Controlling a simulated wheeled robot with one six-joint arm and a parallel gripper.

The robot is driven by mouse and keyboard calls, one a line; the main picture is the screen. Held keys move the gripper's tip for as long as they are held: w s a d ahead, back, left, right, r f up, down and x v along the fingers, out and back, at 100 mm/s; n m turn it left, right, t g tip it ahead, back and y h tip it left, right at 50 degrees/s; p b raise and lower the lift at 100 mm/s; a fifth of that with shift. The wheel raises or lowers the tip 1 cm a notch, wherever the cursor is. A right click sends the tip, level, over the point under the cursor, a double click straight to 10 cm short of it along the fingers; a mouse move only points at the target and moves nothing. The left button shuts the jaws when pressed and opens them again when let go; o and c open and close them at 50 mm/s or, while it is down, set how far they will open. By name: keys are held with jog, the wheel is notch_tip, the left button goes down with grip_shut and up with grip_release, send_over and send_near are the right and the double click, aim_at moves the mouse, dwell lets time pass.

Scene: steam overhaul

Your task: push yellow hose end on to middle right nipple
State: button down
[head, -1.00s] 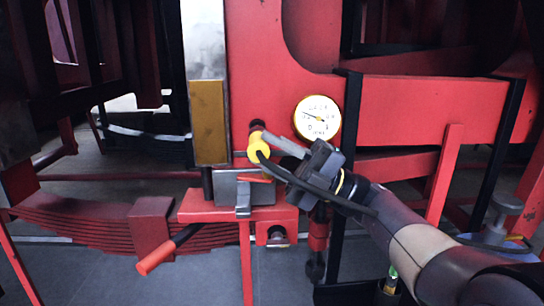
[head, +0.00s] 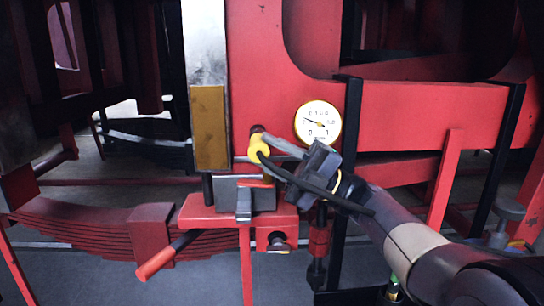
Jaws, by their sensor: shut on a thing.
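The yellow hose end (head: 260,144) is a short yellow collar with a dark hose trailing down to the right from it. My gripper (head: 284,150) reaches in from the lower right, and its fingers are shut on the yellow hose end. The hose end is up against the red frame plate, left of and below the round gauge (head: 318,122). A dark round stub (head: 257,129) shows just above the yellow collar. I cannot tell whether it is the middle right nipple, or whether the hose end sits on it, as collar and fingers hide the contact.
A brass-coloured block (head: 209,128) stands left of the hose end. A black upright post (head: 347,150) stands right of the gauge.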

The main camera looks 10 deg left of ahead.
jog(key=shift+w+a, duration=0.1)
jog(key=shift+w, duration=0.3)
jog(key=c, duration=1)
grip_release()
